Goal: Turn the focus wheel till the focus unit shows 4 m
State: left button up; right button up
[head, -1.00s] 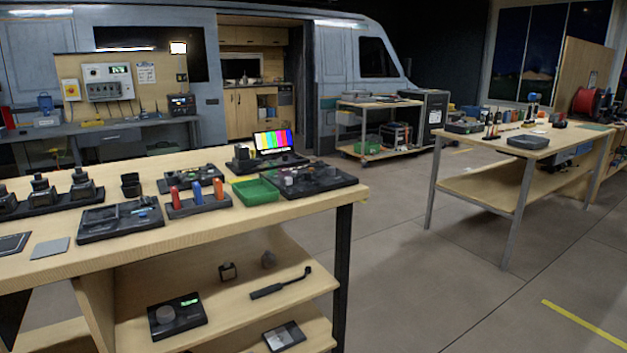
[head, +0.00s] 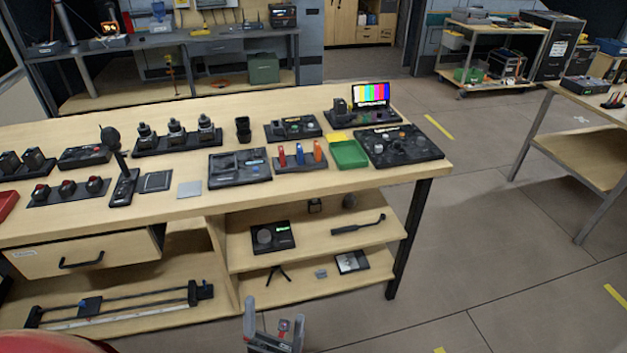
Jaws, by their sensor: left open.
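The focus unit (head: 273,246) appears to be the dark flat box on the upper shelf under the near bench. It has a round grey focus wheel (head: 264,236) on its left and a small lit green display (head: 283,227) at its upper right. The digits are too small to read. My left gripper (head: 274,322) is at the bottom edge of the head view, below and in front of the shelves. Its two fingers are apart with nothing visible held between them, and it is well clear of the focus unit. My right gripper is not in view.
The benchtop (head: 330,195) overhangs the shelf. A black handle-like tool (head: 358,225) lies right of the unit. A small tripod (head: 279,272) and a flat screen (head: 351,262) are on the lower shelf. A dark bench leg (head: 408,238) stands at the right. Floor in front is clear.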

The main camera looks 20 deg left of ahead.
aim_at(264, 236)
jog(key=i+j+u, duration=0.1)
jog(key=i+u, duration=0.15)
jog(key=i, duration=0.15)
jog(key=i+u, duration=0.25)
jog(key=i, duration=0.2)
